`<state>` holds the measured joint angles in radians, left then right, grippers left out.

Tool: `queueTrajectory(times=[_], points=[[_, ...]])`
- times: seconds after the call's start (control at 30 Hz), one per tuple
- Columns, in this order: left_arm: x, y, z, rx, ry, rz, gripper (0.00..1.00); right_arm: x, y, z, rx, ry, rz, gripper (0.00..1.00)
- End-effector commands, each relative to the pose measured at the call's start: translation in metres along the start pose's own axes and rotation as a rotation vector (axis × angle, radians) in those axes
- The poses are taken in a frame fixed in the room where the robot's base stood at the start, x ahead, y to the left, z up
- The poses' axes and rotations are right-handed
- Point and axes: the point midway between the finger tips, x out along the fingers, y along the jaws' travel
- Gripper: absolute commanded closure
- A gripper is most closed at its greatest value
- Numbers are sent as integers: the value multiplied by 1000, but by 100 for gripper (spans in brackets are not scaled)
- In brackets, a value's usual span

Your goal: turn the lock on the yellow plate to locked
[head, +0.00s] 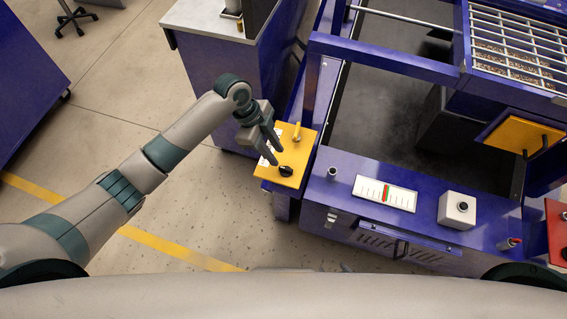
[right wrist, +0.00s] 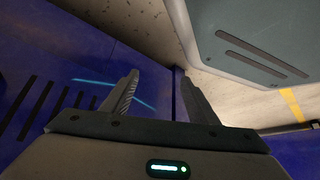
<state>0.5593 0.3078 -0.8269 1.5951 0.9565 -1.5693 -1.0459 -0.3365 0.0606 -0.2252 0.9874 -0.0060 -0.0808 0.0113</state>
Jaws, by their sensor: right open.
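The yellow plate (head: 279,181) is on the left end of the blue machine in the head view. A black round knob (head: 286,171), which looks like the lock, sits near its front edge; its setting is too small to read. A yellow handle (head: 297,132) stands near the plate's back edge. My left gripper (head: 274,154) is above the plate's left part, just behind and left of the knob. Its fingers look apart with nothing between them. My right gripper (right wrist: 160,82) shows in the right wrist view, open and empty, by a blue panel with dark slots.
Right of the plate, the blue machine top carries a white scale panel (head: 385,193) and a grey box with a black button (head: 457,210). A blue cabinet with a grey top (head: 212,18) stands behind my left arm.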

Motion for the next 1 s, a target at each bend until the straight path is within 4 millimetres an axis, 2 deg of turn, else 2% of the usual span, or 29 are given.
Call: queueTrajectory(times=[0.2,0.4,0.6,0.9,1.0], points=[[39,1,-1,-2,1,3,72,-3,4,13,-2,-34,4,46],[64,0,-1,-2,0,0,72,-5,6,22,-3,-57,6,46],[75,0,0,0,0,0,72,-5,6,26,-3,-63,6,46],[76,0,0,0,0,-1,72,-4,6,23,-3,-59,6,46],[75,0,0,0,0,-1,96,-4,6,22,-3,-57,6,46]])
